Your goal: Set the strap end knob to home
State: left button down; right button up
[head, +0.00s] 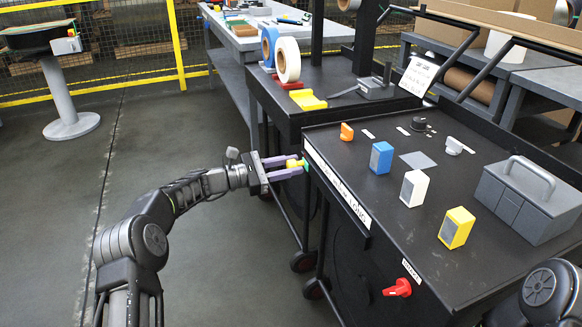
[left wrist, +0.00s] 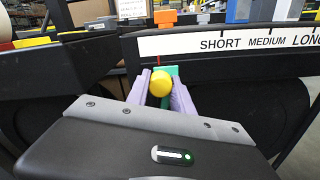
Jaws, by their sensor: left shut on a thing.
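A round yellow knob (left wrist: 160,83) with a green part (left wrist: 172,71) behind it sits at the front edge of the black bench, below a white scale strip (left wrist: 240,40) reading SHORT, MEDIUM, LONG. It is left of the word SHORT, just below a thin red line near the strip's left end. My left gripper (head: 285,167) has its purple fingers on either side of the yellow knob and is shut on it. The fingers hide part of the green piece. The knob also shows in the head view (head: 292,164). My right gripper is out of view.
The bench top (head: 385,210) carries an orange knob (head: 346,131), a black dial (head: 419,124), a white knob (head: 454,146), blue, white and yellow blocks, and a grey toolbox (head: 530,200). A red knob (head: 397,288) is on its front.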

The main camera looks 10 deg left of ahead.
pick_arm(q)
jog(key=shift+w+a+r, duration=0.2)
jog(key=shift+a, duration=0.1)
jog(key=c, duration=1.5)
grip_release()
jog(key=o, duration=0.4)
jog(key=shift+d+f, duration=0.1)
jog(key=shift+f, duration=0.05)
jog(key=p+v, duration=0.1)
jog(key=v, duration=0.6)
jog(key=shift+s+a, duration=0.2)
jog(key=shift+a, duration=0.15)
jog(key=shift+a, duration=0.1)
